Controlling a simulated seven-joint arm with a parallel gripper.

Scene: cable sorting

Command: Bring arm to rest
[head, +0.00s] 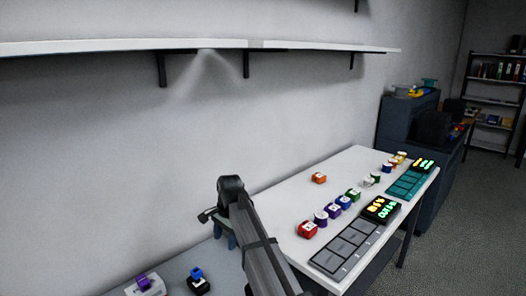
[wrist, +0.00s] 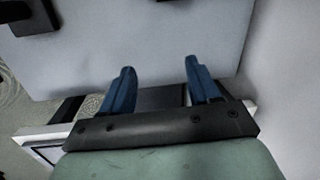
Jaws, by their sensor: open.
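My gripper shows in the wrist view (wrist: 160,85) with its two blue fingers spread apart and nothing between them. In the head view, my arm reaches up from the bottom, and the gripper is mostly hidden behind the arm's end; a bit of blue finger (head: 231,241) shows just below it. It is by the left end of the white table (head: 285,192), near the wall. I cannot tell its exact height above the surfaces.
Several coloured connector blocks, among them a red one (head: 307,229) and an orange one (head: 319,178), stand on the white table. A grey panel (head: 345,246) and a teal panel (head: 405,187) lie along its front edge. A shelf (head: 200,45) runs along the wall above. Purple (head: 144,284) and blue (head: 197,274) blocks sit lower left.

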